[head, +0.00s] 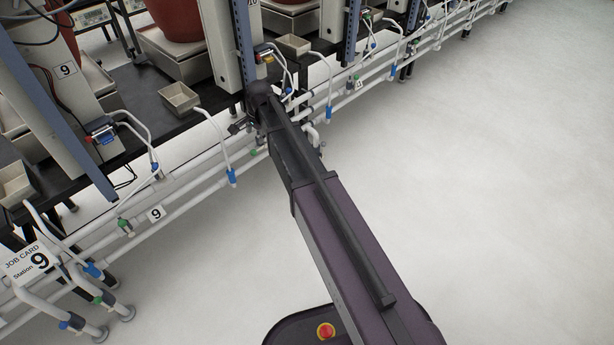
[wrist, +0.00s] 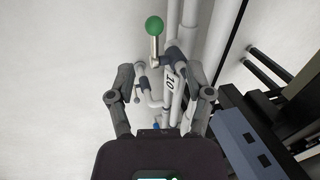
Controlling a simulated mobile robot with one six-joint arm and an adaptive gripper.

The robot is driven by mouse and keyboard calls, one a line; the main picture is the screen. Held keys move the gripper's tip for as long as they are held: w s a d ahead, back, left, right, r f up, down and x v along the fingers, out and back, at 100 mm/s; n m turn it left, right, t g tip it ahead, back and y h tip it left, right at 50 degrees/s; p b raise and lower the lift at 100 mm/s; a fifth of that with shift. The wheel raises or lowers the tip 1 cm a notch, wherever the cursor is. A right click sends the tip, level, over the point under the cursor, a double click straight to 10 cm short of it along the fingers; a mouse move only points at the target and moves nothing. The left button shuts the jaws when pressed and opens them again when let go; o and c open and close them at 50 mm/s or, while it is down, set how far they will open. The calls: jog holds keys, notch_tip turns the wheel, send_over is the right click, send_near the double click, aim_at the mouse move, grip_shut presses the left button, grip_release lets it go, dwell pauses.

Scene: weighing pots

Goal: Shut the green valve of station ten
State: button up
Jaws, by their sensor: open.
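The green valve shows in the wrist view as a round green knob (wrist: 154,26) on a pale metal stem, beside white pipes. In the head view my gripper (head: 238,126) is at the pipe rail, partly hidden by my arm. A small green part (head: 254,152) shows just below it; I cannot tell if it is the same knob.
White pipes (head: 190,178) run along the bench front, with blue and green fittings. A blue-grey post (head: 241,40) stands behind my gripper. The pale floor (head: 490,200) at the right is clear.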

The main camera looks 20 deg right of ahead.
jog(key=shift+p+v, duration=3.25)
jog(key=shift+v, duration=0.45)
jog(key=s+d+f+n+b, duration=0.2)
jog(key=s+d+n, duration=0.1)
jog(key=s, duration=0.4)
jog(key=s+d+f+n+g+h+b, duration=0.1)
jog(key=s+d+f+n+b, duration=0.1)
jog(key=s, duration=0.6)
jog(key=s+d+f+n+g+b, duration=0.1)
jog(key=s+d+f+n+b, duration=0.1)
jog(key=s+d+n, duration=0.2)
jog(key=shift+s+d+f+n+h, duration=0.35)
jog(key=shift+s+n, duration=0.65)
jog(key=shift+s, duration=1.2)
jog(key=shift+r, duration=0.1)
notch_tip(320, 180, up, 45)
jog(key=s+p, duration=0.1)
jog(key=p, duration=4.4)
jog(key=shift+s, duration=0.25)
jog(key=shift+d, duration=0.15)
